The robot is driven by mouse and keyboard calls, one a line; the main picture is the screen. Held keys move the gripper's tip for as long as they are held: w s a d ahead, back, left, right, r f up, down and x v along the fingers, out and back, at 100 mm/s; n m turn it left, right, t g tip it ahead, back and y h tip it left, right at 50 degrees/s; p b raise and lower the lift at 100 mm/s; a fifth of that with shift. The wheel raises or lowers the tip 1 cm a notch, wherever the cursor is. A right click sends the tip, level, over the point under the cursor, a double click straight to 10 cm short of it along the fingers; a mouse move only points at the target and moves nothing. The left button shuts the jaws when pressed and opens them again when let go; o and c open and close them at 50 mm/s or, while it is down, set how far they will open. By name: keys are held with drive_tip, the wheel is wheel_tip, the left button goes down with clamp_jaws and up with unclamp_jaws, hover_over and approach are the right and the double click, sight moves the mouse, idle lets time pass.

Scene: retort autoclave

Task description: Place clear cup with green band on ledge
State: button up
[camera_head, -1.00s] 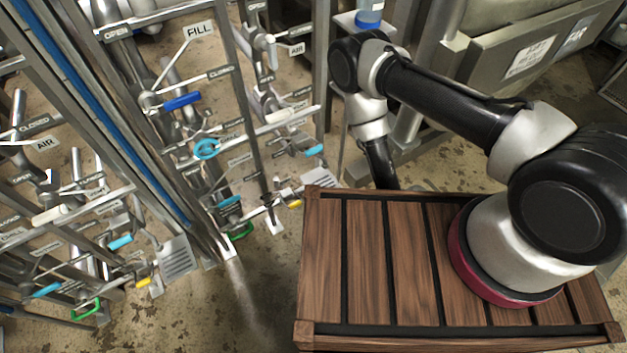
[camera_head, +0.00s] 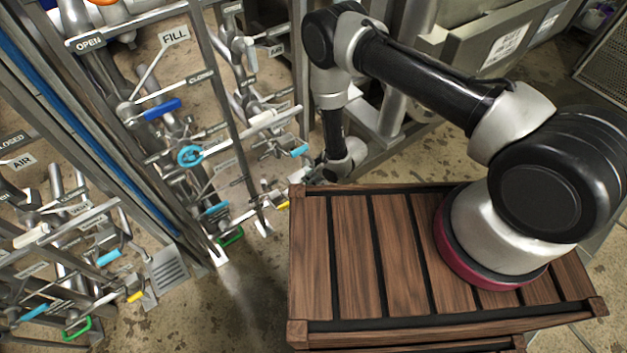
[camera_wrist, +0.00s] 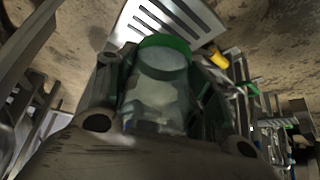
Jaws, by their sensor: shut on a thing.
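A clear cup with a green band (camera_wrist: 158,92) fills the middle of the wrist view. The green band runs around its end at the top of the picture. My gripper (camera_wrist: 160,100) is shut on the cup, with a dark finger on either side. In the head view the gripper and cup are hidden behind my arm and slatted wooden base. A flat metal ledge-like edge (camera_head: 465,50) of the equipment shows at upper right in the head view. I cannot tell whether it is the task's ledge.
Pipes and valves with a FILL sign (camera_head: 174,37), a blue handle (camera_head: 162,109) and a blue ring handle (camera_head: 190,156) crowd the left. A slotted metal plate (camera_head: 170,274) stands near the floor; a similar slotted plate (camera_wrist: 175,18) is beyond the cup. Open stained floor (camera_head: 240,310) lies below.

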wheel_tip(320, 180, down, 4)
drive_tip(key=shift+f, duration=0.1)
drive_tip(key=shift+w+a+f, duration=0.15)
drive_tip(key=shift+w+f, duration=0.05)
drive_tip(key=shift+f, duration=0.15)
drive_tip(key=shift+f, duration=0.1)
drive_tip(key=o, duration=1)
drive_tip(key=shift+c, duration=0.2)
drive_tip(key=shift+r, duration=0.25)
drive_tip(key=v, duration=1.1)
drive_tip(key=shift+s+d+r, duration=0.2)
drive_tip(key=shift+d+r, duration=0.05)
